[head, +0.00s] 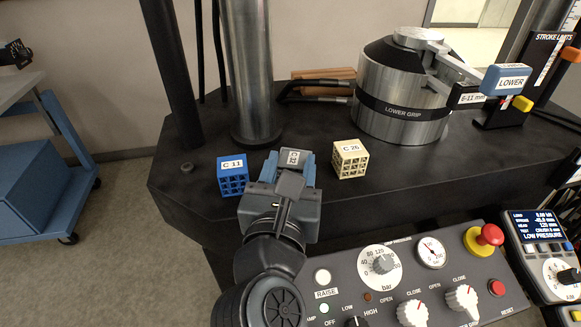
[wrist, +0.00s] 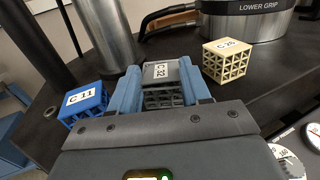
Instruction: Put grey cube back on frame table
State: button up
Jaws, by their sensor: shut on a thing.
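I cannot tell whether the cube's underside touches the table top.
A blue lattice cube, C 11 (head: 232,177), stands to the left and a cream one, C 26 (head: 350,162), to the right. Behind are a steel column (head: 250,70) and the lower grip cylinder (head: 400,95). A control panel (head: 400,275) is at the front right.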

jog(key=shift+f, duration=0.15)
jog(key=o, duration=1.2)
jog(key=shift+r, duration=0.2)
jog(key=s, duration=0.8)
jog(key=s+b, duration=0.1)
jog(key=s, duration=0.3)
jog(key=shift+a, duration=0.4)
